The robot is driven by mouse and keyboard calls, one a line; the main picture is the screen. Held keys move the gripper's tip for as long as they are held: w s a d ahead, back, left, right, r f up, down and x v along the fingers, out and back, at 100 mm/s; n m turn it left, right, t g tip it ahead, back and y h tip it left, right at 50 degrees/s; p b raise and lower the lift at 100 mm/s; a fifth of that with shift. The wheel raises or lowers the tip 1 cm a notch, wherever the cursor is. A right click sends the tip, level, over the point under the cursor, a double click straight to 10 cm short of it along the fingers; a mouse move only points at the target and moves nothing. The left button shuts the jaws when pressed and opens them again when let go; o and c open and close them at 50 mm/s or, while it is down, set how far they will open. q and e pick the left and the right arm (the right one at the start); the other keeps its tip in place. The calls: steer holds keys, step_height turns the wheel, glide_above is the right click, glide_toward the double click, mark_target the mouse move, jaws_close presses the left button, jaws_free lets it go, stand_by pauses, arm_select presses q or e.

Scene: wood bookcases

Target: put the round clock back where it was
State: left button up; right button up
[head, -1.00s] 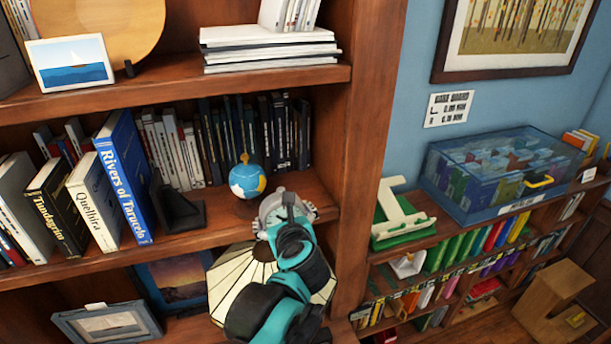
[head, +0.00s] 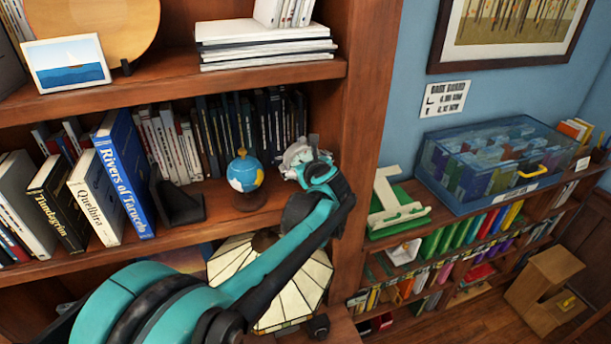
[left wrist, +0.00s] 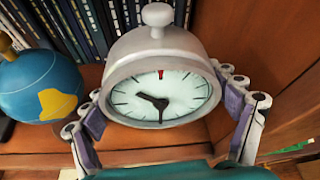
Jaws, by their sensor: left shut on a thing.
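The round clock (left wrist: 160,90) is silver with a pale dial and a knob on top. It fills the middle of the left wrist view and stands upright, its face toward the camera. My left gripper (left wrist: 168,118) is shut on it, one finger on each side. In the head view the left gripper (head: 306,172) is at the right end of the middle bookcase shelf (head: 222,208), to the right of the small globe (head: 245,172). There the clock (head: 299,155) is mostly hidden by the gripper. I cannot tell whether its base touches the shelf. My right gripper is not in view.
The globe also shows close to the left finger in the left wrist view (left wrist: 38,88). Dark books (head: 240,130) stand behind, and the bookcase's upright side (head: 362,130) is close on the right. A black bookend (head: 175,198) is left of the globe. A stained-glass lampshade (head: 300,295) is below.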

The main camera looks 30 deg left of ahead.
arm_select(q)
steer(key=shift+w+a, duration=0.2)
steer(key=shift+w, duration=0.85)
step_height(320, 180, down, 3)
steer(key=shift+r, duration=0.15)
steer(key=shift+s+f+p, duration=0.25)
steer(key=shift+f+p, duration=0.05)
steer(key=shift+f, duration=0.25)
step_height(320, 180, down, 2)
steer(key=shift+f, duration=0.2)
steer(key=shift+w+f+p, duration=0.35)
steer(key=shift+f+p, duration=0.05)
steer(key=shift+f, duration=0.05)
steer(key=shift+s, duration=0.1)
